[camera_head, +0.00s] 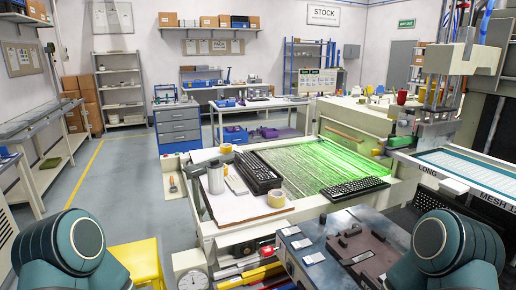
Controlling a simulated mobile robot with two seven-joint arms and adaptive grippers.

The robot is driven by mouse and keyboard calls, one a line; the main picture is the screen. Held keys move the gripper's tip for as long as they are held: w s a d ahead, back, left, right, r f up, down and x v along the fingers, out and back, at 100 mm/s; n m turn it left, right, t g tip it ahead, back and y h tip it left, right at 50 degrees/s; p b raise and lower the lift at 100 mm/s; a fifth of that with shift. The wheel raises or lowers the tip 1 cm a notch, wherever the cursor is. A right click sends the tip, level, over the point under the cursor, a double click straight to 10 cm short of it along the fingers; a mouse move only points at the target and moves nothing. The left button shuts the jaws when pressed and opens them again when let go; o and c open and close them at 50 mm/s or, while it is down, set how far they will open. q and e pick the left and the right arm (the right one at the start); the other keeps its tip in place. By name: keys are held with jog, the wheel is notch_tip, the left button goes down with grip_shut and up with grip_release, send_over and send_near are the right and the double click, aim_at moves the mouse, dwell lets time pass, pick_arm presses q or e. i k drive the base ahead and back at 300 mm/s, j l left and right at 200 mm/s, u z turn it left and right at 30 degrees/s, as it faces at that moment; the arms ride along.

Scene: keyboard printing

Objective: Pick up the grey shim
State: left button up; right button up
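Several small flat pale-grey pieces lie on the blue-grey bench top at the lower middle of the head view. One is nearest the front edge (313,258), one is a little behind it (301,243), and one is farther back (290,231). They are too small to tell which is the grey shim. A dark fixture (365,248) with raised blocks lies to their right on the same bench. My teal arms show at the bottom left and bottom right corners. Neither gripper is in the picture.
A frame table (207,232) with a green-lit mesh bed (315,160) stands behind the bench.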

aim_at(297, 246)
jog(key=k+j+z, duration=0.15)
jog(key=z, duration=0.25)
jog(key=k+j+z, duration=0.2)
jog(key=z, duration=0.25)
jog(key=k+j+z, duration=0.15)
jog(key=z, duration=0.25)
jog(key=i+j+u, duration=0.5)
jog(key=i+j, duration=0.1)
jog(key=j, duration=0.05)
